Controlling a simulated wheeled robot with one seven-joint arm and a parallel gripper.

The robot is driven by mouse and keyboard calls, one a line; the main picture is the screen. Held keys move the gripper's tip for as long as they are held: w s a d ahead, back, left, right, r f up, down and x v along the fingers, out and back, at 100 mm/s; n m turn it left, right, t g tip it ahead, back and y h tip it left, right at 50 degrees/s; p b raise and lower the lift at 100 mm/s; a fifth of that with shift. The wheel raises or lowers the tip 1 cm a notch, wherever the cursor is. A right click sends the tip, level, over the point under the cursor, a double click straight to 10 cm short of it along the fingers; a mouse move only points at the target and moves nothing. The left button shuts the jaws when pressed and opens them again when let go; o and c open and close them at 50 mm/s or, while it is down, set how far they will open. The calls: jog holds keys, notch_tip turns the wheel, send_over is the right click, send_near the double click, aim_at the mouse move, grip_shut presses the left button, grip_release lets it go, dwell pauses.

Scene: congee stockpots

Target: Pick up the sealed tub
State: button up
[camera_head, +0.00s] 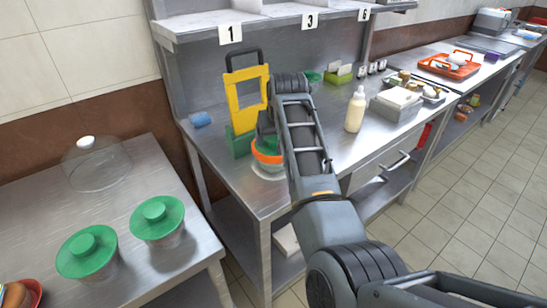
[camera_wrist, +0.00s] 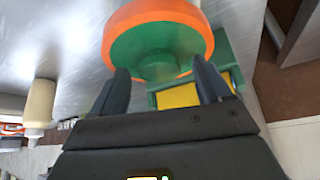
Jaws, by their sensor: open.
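A tub with a green lid and an orange rim stands on the steel counter in the head view (camera_head: 268,158), partly hidden by my arm. In the wrist view, its orange rim and green lid (camera_wrist: 138,42) fill the upper middle, with a round green knob on the lid. My gripper (camera_wrist: 163,78) is open, its two dark fingers pointing at the lid with the knob between or just beyond their tips. I cannot tell whether they touch it. Two other green-lidded tubs, left (camera_head: 87,253) and right (camera_head: 158,219), sit on the left table without an orange rim.
A yellow and green upright stand (camera_head: 246,97) is close behind the tub. A cream bottle (camera_head: 355,110) and grey bin (camera_head: 397,104) stand to the right. A clear dome (camera_head: 96,166) is on the left table. A gap separates table and counter.

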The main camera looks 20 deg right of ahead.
jog(key=shift+c, duration=0.2)
grip_shut()
dwell(0.4)
